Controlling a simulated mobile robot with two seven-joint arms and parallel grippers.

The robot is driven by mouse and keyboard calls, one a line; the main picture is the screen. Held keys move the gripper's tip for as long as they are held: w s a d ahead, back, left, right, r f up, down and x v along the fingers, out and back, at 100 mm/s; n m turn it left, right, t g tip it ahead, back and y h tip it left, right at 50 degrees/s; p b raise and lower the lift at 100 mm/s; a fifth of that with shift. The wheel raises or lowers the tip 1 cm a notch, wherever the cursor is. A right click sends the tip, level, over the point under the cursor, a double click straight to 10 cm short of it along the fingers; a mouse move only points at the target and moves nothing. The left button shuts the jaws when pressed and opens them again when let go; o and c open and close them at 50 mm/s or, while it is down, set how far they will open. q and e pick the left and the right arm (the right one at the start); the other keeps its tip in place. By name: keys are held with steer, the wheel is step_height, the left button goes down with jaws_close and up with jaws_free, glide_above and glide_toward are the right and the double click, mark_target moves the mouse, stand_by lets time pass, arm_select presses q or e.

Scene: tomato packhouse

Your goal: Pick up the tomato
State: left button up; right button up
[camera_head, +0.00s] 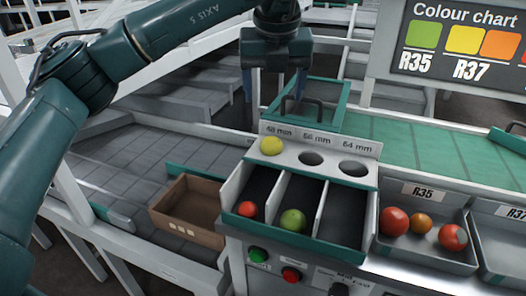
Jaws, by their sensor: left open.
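A yellow tomato (272,146) sits at the 48 mm hole of the white sizing plate (331,164). A small red tomato (247,209) lies in the left compartment below, and a green tomato (293,220) in the middle one; the right compartment looks empty. A red tomato (394,221), an orange tomato (420,223) and another red tomato (453,237) lie in the grey R35 bin (429,256). My left gripper (274,92) points down, open and empty, above and behind the yellow tomato. My right gripper does not show.
A brown cardboard box (186,228) is at left. Green and red buttons (291,275) are in front. A colour chart board (459,44) stands at back right.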

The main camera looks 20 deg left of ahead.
arm_select(q)
glide_above(272, 139)
steer(key=f, duration=0.7)
steer(key=shift+s+d+f, duration=0.1)
steer(key=shift+s+f, duration=0.05)
steer(key=shift+s, duration=0.25)
steer(key=shift+s+d+p+x, duration=0.15)
steer(key=shift+p+x, duration=0.1)
steer(key=shift+x, duration=1.1)
steer(key=shift+s+d+p+x, duration=0.1)
steer(key=shift+s+p+x, duration=0.1)
steer(key=shift+x, duration=1.1)
steer(key=shift+a+f, duration=0.1)
steer(key=shift+a, duration=0.05)
steer(key=shift+c, duration=0.3)
steer(key=c, duration=0.7)
